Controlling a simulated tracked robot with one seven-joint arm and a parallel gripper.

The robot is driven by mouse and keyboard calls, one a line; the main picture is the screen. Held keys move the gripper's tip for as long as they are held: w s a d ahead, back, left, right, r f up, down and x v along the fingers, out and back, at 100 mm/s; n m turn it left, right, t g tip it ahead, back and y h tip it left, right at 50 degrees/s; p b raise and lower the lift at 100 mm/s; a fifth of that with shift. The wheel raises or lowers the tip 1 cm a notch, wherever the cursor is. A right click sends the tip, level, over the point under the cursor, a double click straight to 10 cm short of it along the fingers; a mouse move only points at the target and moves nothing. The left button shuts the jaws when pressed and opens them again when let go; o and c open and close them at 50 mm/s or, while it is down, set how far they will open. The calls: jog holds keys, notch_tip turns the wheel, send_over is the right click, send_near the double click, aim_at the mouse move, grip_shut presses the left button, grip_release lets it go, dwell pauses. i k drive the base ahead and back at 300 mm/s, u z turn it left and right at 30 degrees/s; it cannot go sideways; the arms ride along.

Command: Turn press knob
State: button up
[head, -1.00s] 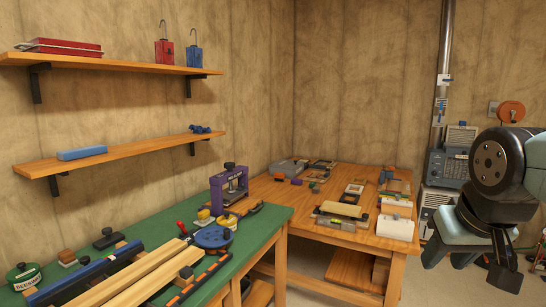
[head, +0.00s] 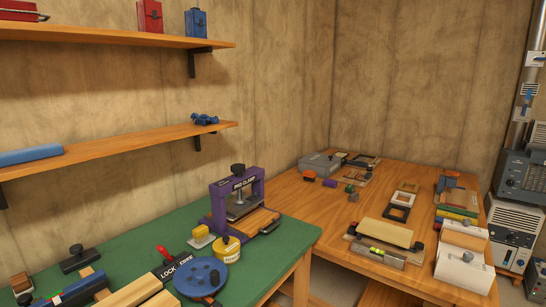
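The press (head: 219,205) is a purple frame standing on the far right part of the green bench top. Its dark knob (head: 238,168) sits on top of the frame, above a label strip. Under the frame is a grey plate, and a wooden board lies at its base on the right. My gripper is not in view in the head view now.
The green bench (head: 286,236) holds a blue round disc (head: 200,277), a yellow tin (head: 227,251) and wooden bars near the press. A wooden table (head: 309,212) with several blocks and frames stands to the right. Two shelves (head: 110,158) hang on the left wall.

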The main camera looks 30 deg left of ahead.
aim_at(238, 169)
jog(key=u, duration=0.2)
jog(key=i, duration=1.1)
jog(key=u, duration=0.95)
jog(key=i, duration=0.65)
jog(key=u, duration=0.3)
jog(key=k, duration=0.85)
jog(key=u, duration=0.2)
jog(key=i, duration=0.85)
jog(key=z, duration=0.1)
